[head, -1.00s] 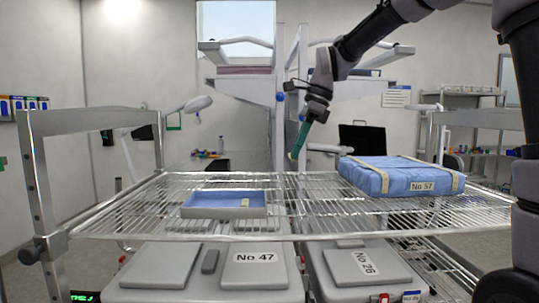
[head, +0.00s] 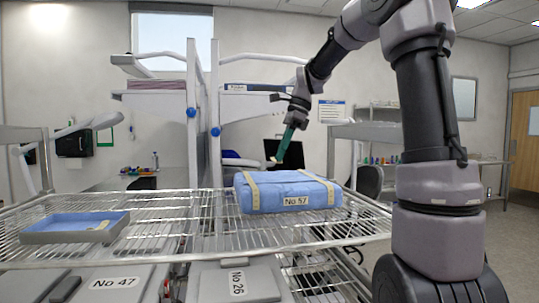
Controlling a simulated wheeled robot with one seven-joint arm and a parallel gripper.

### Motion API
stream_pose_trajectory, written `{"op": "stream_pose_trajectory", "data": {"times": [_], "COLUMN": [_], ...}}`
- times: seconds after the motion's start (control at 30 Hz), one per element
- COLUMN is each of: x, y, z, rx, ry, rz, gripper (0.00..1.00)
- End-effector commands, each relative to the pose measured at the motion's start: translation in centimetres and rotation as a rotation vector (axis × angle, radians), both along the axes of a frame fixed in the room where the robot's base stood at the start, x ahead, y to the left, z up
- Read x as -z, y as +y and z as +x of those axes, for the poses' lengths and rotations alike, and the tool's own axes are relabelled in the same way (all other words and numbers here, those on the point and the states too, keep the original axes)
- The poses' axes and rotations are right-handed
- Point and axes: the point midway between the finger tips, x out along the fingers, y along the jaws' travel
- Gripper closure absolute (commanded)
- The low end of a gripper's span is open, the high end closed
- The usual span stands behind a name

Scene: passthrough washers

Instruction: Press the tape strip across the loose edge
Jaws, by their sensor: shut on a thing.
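A blue wrapped pack (head: 285,190) labelled No 57 lies on the wire rack, with beige tape bands near its left and right ends. My gripper (head: 274,158), with green fingers, points down and left above the back of the pack. It is shut on a small pale tape strip (head: 272,160) at its fingertips, apart from the pack as far as I can see. I cannot make out which edge of the wrap is loose.
The wire rack (head: 160,235) has free room between tray and pack. Grey lidded containers labelled No 47 (head: 115,283) and No 26 (head: 238,282) stand below it. White upright posts (head: 214,100) rise behind the rack.

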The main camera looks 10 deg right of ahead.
Motion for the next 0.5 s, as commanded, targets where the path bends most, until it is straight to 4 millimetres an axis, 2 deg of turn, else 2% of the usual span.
{"op": "stream_pose_trajectory", "data": {"times": [0.23,0.5], "x": [0.6,2.6], "y": [-0.4,-0.4], "z": [0.0,0.0], "rx": [0.002,0.003], "ry": [0.002,0.002], "rz": [0.001,0.001], "gripper": [1.00,1.00]}}
